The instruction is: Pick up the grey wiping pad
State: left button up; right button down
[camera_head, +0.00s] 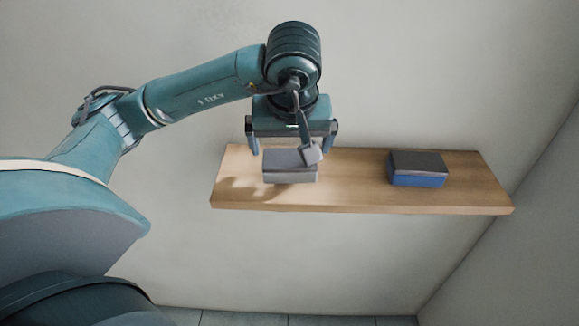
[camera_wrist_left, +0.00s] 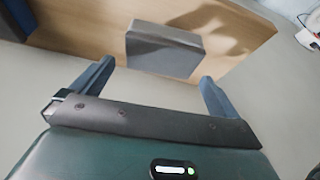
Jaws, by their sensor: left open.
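The grey wiping pad (camera_head: 288,170) lies on the left part of a wooden shelf in the head view. It is a grey block with a darker top, and it also shows in the left wrist view (camera_wrist_left: 165,52). My left gripper (camera_head: 291,148) is open above and just behind the pad in the head view. In the left wrist view its two fingers (camera_wrist_left: 150,82) point toward the pad, which lies beyond the fingertips with nothing between them. Part of my wrist covers the pad's right top corner in the head view. My right gripper does not show.
A blue pad with a dark top (camera_head: 418,169) lies on the right part of the wooden shelf (camera_head: 355,187). The shelf between the pads is clear. A plain wall (camera_head: 420,80) stands behind the shelf, and another wall closes the right side.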

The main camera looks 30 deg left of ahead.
aim_at(290, 158)
pick_arm(q)
jog(key=x, duration=0.5)
jog(key=shift+s+d+f, duration=0.15)
jog(key=shift+s, duration=0.15)
jog(key=c, duration=0.7)
